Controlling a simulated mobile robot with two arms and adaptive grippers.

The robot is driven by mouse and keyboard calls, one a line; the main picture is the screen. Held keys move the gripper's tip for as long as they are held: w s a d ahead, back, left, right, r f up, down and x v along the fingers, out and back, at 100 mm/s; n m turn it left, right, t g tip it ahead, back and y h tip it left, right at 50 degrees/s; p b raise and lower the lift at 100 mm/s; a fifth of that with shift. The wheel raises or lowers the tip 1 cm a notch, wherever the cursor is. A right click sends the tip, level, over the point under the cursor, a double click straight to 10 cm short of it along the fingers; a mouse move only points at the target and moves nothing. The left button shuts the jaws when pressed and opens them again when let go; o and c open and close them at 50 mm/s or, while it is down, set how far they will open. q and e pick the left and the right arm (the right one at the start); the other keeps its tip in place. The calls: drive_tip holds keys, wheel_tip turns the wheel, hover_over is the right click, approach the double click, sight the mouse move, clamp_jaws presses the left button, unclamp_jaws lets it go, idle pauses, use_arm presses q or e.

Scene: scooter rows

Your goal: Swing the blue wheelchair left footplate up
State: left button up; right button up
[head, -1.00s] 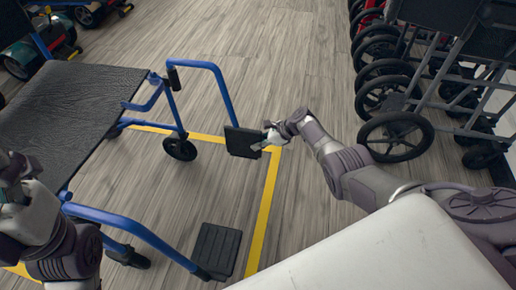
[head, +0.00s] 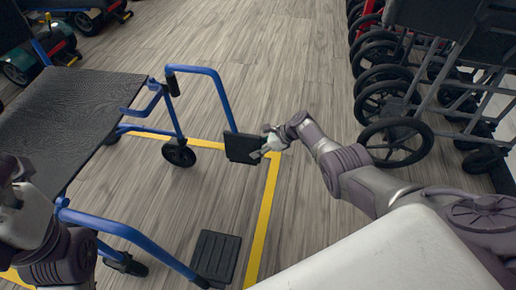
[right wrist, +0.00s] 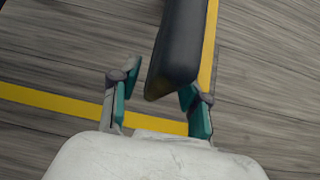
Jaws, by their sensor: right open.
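The blue-framed wheelchair faces right, with its dark seat (head: 70,105) at the left of the head view. Its left footplate (head: 241,147) is the far one, a black plate at the end of the far blue tube, standing tilted. The near footplate (head: 217,256) lies flat above the floor. My right gripper (head: 265,152) is open at the right edge of the left footplate. In the right wrist view the footplate (right wrist: 177,50) shows nearly edge-on between the open fingers (right wrist: 160,98), closer to the right finger; contact is unclear. My left arm shows at the left edge; its fingers are not clear.
Black folded wheelchairs with large wheels (head: 395,142) stand in a row at the right. Scooters (head: 35,55) stand at the upper left. A yellow floor line (head: 267,205) runs beside the footplates. The wood floor (head: 270,60) beyond is clear.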

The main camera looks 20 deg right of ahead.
drive_tip(key=shift+s+d+r, duration=0.15)
drive_tip(key=shift+d+r, duration=0.25)
drive_tip(key=v, duration=1)
drive_tip(key=shift+s+d+r, duration=0.2)
drive_tip(key=shift+s+r, duration=0.05)
drive_tip(key=shift+r, duration=0.05)
drive_tip(key=shift+a, duration=0.1)
